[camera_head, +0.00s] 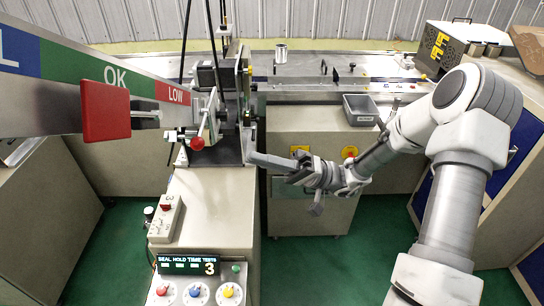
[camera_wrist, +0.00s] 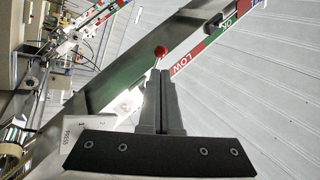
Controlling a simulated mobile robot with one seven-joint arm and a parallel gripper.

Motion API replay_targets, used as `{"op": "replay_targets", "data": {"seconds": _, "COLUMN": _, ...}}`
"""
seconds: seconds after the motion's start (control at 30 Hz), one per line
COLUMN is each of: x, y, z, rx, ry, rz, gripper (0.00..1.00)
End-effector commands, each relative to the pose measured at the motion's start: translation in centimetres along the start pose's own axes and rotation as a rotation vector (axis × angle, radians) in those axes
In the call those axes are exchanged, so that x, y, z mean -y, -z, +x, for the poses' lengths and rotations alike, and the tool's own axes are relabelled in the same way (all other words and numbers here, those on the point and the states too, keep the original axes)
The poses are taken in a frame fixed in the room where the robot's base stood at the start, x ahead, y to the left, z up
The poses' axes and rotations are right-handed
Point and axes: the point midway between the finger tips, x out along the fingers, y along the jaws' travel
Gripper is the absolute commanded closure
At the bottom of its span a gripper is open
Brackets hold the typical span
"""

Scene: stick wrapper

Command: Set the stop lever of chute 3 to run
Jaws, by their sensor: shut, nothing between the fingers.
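A small lever with a red ball knob (camera_head: 197,143) stands at the end of the long chute (camera_head: 60,85), below its red LOW band. In the wrist view, a red knob (camera_wrist: 161,51) on a thin stem shows just beyond my fingertips, beside the LOW label. My gripper (camera_head: 248,157) is shut and empty, pointing left, to the right of the knob in the head view. Its closed fingers (camera_wrist: 164,72) also show in the wrist view; contact with the knob cannot be told.
A large red plate (camera_head: 106,110) is at the chute's near side. A panel with dials and a display showing 3 (camera_head: 187,265) is at the front. A grey bin (camera_head: 360,109) sits on a cabinet behind my arm. Green floor (camera_head: 315,265) is clear at front right.

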Motion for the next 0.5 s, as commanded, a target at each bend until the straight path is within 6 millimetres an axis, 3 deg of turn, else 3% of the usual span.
{"op": "replay_targets", "data": {"seconds": 0.03, "x": 0.3, "y": 0.0, "z": 1.4, "rx": 0.004, "ry": 0.002, "rz": 0.003, "gripper": 1.0}}
{"op": "replay_targets", "data": {"seconds": 0.2, "x": 0.2, "y": 0.0, "z": 4.9, "rx": 0.004, "ry": 0.002, "rz": 0.002, "gripper": 1.0}}
{"op": "replay_targets", "data": {"seconds": 0.5, "x": 0.1, "y": 0.0, "z": 8.3, "rx": 0.001, "ry": 0.001, "rz": 0.001, "gripper": 1.0}}
